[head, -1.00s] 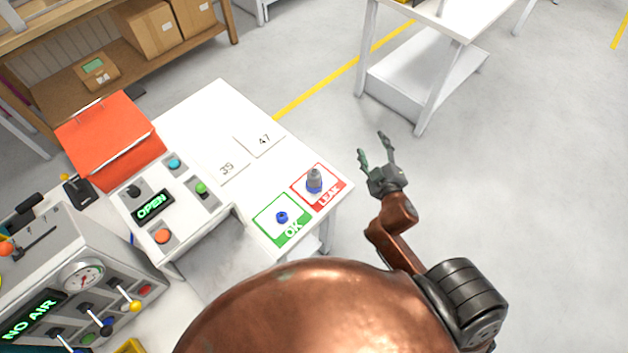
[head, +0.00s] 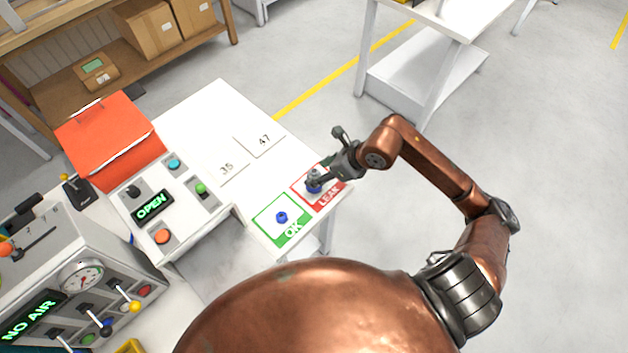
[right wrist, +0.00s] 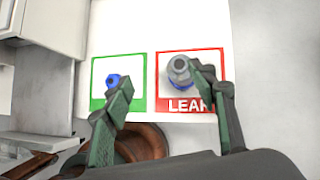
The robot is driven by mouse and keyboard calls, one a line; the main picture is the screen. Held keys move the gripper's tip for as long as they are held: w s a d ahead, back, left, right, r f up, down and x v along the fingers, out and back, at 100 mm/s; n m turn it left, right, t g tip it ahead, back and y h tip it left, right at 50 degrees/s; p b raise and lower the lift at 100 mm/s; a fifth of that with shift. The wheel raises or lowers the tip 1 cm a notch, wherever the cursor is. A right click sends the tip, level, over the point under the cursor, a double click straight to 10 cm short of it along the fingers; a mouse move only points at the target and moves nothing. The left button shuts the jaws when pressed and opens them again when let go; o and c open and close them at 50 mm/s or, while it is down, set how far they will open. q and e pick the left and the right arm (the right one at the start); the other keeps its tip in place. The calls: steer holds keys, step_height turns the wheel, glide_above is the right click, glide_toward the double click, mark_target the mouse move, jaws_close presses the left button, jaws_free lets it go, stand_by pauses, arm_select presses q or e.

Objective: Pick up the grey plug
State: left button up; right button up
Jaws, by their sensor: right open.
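The grey plug (right wrist: 180,68) stands on the red-framed LEAK card (right wrist: 218,88) in the right wrist view. In the head view the plug (head: 313,182) is partly hidden by my right gripper (head: 322,155). The gripper is open; in the right wrist view one finger of the gripper (right wrist: 155,80) overlaps the plug's right side and the other is over the OK card. I cannot tell whether a finger touches the plug. A blue fitting (head: 281,217) sits on the green-framed OK card (head: 262,227). My left gripper is not in view.
The white table (head: 205,120) also bears cards marked 35 (head: 227,169) and 47 (head: 264,141). A control box reading OPEN (head: 152,206) and an orange-red lid (head: 110,140) stand left. A gauge panel (head: 83,277) is at the lower left. Open floor lies right.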

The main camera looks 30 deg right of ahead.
mark_target(316, 172)
steer(key=shift+w+d+f+h, duration=0.15)
steer(key=shift+d+f+h, duration=0.15)
steer(key=shift+d, duration=0.2)
steer(key=shift+w+d+f+h, duration=0.15)
steer(key=shift+d+f+h, duration=0.1)
steer(key=shift+d, duration=0.2)
steer(key=x, duration=0.7)
steer(key=shift+w+d, duration=0.1)
jaws_close()
